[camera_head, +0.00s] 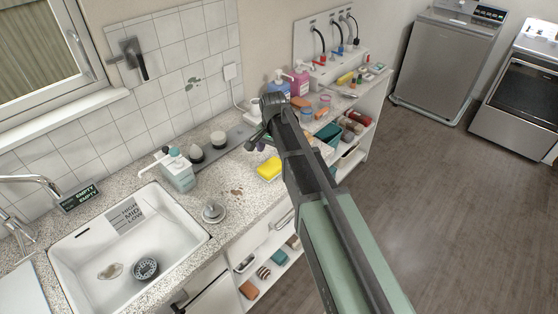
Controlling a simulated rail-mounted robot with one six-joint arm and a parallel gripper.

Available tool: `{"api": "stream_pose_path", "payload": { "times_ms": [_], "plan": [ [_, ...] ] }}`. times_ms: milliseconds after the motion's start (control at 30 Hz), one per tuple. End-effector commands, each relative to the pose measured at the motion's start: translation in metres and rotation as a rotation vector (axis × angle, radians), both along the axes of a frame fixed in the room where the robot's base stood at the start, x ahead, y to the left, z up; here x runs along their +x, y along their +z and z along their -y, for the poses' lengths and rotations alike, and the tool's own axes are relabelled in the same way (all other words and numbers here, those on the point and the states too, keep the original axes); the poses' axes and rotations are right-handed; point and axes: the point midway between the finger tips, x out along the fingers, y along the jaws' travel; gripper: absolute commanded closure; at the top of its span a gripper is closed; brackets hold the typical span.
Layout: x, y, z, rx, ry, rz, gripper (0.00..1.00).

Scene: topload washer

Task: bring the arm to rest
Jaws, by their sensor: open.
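My arm reaches in from the lower right over the counter (236,212). My gripper (254,126) is at its far end, above the back part of the counter near the wall. It is open, and I see nothing held between its fingers. The forearm hides part of the counter and the shelves. A grey topload washer (437,62) stands at the back right, well apart from my gripper, with its lid down.
A white sink (95,262) is at the lower left. A soap dispenser (178,172), a yellow sponge (269,169) and several bottles crowd the counter around my arm. A second appliance (522,90) stands at the far right. The wooden floor (440,200) is clear.

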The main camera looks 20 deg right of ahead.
Motion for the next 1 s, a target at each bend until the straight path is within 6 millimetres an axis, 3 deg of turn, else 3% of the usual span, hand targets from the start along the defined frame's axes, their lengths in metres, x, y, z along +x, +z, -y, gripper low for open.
{"api": "stream_pose_path", "payload": {
  "times_ms": [33,100,200,267,500,600,1000],
  "plan": [
    [-0.060,0.000,0.000,0.000,0.129,-0.002,0.09],
    [-0.125,0.000,0.001,0.000,0.363,-0.002,0.09],
    [-0.192,0.000,0.001,0.001,0.641,-0.002,0.09],
    [-0.211,0.000,0.001,0.001,0.740,-0.002,0.09],
    [-0.212,0.000,0.001,0.002,0.794,-0.003,0.09],
    [-0.212,-0.014,0.001,0.002,0.793,-0.003,0.09],
    [-0.212,-0.008,0.001,0.002,0.791,-0.003,0.09]
  ]
}}
